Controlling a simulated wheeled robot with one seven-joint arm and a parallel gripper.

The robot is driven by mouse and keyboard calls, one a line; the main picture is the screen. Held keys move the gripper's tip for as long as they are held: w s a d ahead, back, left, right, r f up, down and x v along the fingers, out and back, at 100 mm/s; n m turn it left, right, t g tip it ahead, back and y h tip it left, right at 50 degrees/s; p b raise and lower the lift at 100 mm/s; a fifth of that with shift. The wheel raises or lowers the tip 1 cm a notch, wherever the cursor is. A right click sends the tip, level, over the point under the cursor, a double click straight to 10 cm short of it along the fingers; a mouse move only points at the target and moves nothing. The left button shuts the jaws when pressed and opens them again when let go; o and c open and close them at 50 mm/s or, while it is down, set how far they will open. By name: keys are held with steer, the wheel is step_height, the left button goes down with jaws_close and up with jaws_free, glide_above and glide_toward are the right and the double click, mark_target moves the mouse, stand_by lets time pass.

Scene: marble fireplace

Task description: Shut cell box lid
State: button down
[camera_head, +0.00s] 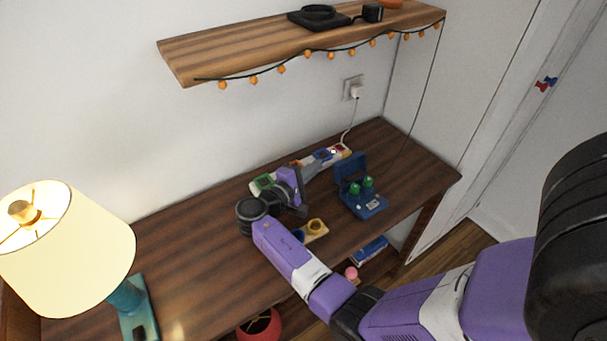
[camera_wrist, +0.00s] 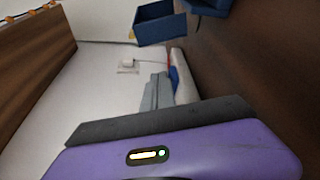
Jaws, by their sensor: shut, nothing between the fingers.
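The blue cell box (camera_head: 366,207) sits on the wooden desk, with two green pieces (camera_head: 361,187) in it. Its lid (camera_head: 351,166) is raised at the back, so the box stands open. The raised lid also seems to show in the wrist view (camera_wrist: 158,24) at the top, with more of the box beside it, cut off by the edge. My gripper (camera_head: 326,163) is left of the lid, low over the back of the desk, and looks apart from it. Its grey fingers (camera_wrist: 156,82) are together and empty in the wrist view.
A long white strip with coloured patches (camera_head: 262,182) lies along the back of the desk, partly behind my gripper. A small board with a yellow ring (camera_head: 316,226) lies left of the box. A lamp (camera_head: 65,245) stands far left. A wooden shelf (camera_head: 230,55) hangs above.

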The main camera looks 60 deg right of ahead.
mark_target(350, 165)
steer(key=shift+x, duration=1)
steer(key=shift+s+a+r+p, duration=0.3)
steer(key=shift+s+a+p, duration=0.15)
steer(key=shift+s, duration=0.1)
steer(key=shift+s+a+r+p, duration=0.3)
steer(key=shift+s+a+p, duration=0.15)
steer(key=shift+s, duration=0.1)
steer(key=shift+s+a, duration=0.3)
steer(key=shift+s, duration=0.2)
